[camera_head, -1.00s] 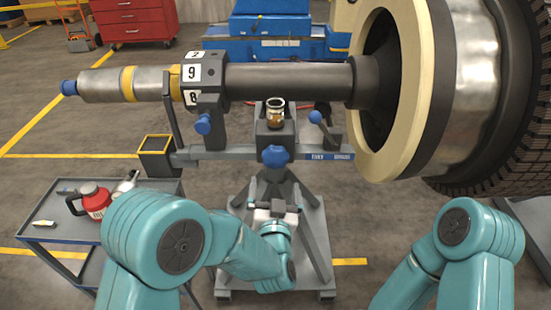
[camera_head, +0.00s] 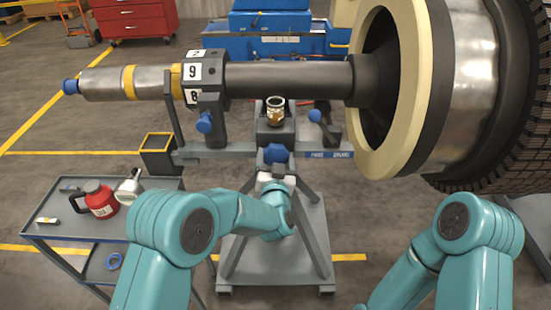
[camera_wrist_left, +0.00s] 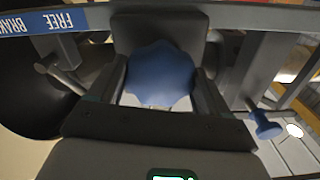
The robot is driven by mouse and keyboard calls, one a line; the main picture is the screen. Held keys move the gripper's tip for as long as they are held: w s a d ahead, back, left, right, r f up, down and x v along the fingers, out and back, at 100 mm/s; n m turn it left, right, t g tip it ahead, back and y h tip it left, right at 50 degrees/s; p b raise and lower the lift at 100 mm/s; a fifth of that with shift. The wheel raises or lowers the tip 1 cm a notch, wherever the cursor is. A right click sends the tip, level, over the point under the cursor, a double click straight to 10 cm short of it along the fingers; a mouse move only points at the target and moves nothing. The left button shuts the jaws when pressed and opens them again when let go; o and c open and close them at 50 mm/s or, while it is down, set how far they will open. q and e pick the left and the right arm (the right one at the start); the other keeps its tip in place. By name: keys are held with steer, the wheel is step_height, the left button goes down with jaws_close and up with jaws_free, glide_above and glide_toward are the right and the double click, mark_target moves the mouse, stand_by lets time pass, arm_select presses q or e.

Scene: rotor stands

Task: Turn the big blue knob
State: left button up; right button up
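The big blue knob (camera_head: 276,153) is a lobed star-shaped knob on the front of the stand, below the dark block under the shaft. My left gripper (camera_head: 276,174) is just below and in front of it, coming up from below. In the left wrist view the knob (camera_wrist_left: 161,75) lies between the two spread fingers of my left gripper (camera_wrist_left: 163,85), one finger on each side. The fingers look open around it, with little room at the sides; I cannot tell whether they touch. My right gripper is out of view; only my right arm's links show.
A smaller blue knob (camera_head: 204,122) and a blue ball handle (camera_head: 315,115) sit on either side. A cart (camera_head: 50,228) with a red oil jug (camera_head: 101,202) stands left. A big wheel hub (camera_head: 402,100) is at right.

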arm_select(q)
steer(key=shift+c, duration=1.2)
steer(key=shift+f+b, duration=0.15)
steer(key=shift+b, duration=0.45)
steer(key=n+b, duration=0.3)
steer(key=b, duration=0.2)
steer(key=n+b, duration=0.3)
steer(key=b, duration=0.2)
steer(key=shift+f+n, duration=0.2)
steer(key=shift+n, duration=0.2)
steer(key=n+b, duration=0.7)
steer(key=b, duration=0.1)
steer(key=shift+d+r, duration=0.1)
steer(key=shift+r+n+b, duration=0.2)
steer(key=shift+n+b, duration=1.55)
steer(key=shift+n, duration=0.25)
steer(key=o, duration=1)
steer(key=shift+s, duration=0.1)
